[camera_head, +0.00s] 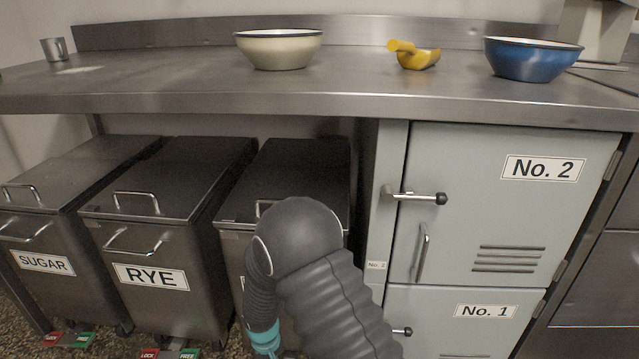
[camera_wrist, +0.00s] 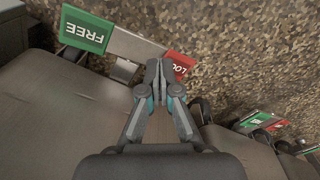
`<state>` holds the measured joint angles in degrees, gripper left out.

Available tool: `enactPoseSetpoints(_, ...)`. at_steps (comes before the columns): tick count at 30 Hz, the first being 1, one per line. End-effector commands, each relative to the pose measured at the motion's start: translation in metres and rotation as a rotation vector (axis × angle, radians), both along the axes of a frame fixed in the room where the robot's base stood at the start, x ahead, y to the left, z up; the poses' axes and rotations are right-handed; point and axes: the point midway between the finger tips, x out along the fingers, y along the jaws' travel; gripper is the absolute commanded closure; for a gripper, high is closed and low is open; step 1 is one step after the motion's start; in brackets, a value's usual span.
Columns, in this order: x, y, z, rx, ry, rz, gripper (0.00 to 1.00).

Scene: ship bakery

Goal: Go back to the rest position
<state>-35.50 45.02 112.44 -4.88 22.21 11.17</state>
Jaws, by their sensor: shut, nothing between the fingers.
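My gripper (camera_wrist: 159,68) is shut and empty in the wrist view. It points down over the speckled floor, and its tips appear in front of a red and green lock pedal (camera_wrist: 84,30). In the head view my arm is folded at the lower middle, in front of the third bin and beside the No. 1 and No. 2 cabinet. Only a teal part at the wrist shows low there; the fingertips are hidden.
The steel counter (camera_head: 350,98) bears a cream bowl (camera_head: 278,50), yellow scoop (camera_head: 416,58), blue bowl (camera_head: 530,62) and metal cup (camera_head: 54,49). Below are the SUGAR bin (camera_head: 70,165), RYE bin (camera_head: 170,180), a third bin (camera_head: 295,165) and the closed No. 2 door (camera_head: 470,230).

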Motion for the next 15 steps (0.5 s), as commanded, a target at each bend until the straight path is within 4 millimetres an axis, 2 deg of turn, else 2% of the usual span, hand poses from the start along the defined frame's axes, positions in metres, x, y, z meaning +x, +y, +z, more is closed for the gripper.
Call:
enactPoseSetpoints(1,-0.014,-0.010,0.001,-0.028,0.038,0.009,1.00)
enactPoseSetpoints(3,-0.027,-0.021,0.017,-0.051,0.071,0.021,1.00)
enactPoseSetpoints(8,-0.040,-0.043,0.056,-0.069,0.102,0.020,1.00)
enactPoseSetpoints(11,-0.045,-0.057,0.085,-0.070,0.110,0.010,1.00)
enactPoseSetpoints(15,-0.054,-0.082,0.134,-0.063,0.110,-0.015,1.00)
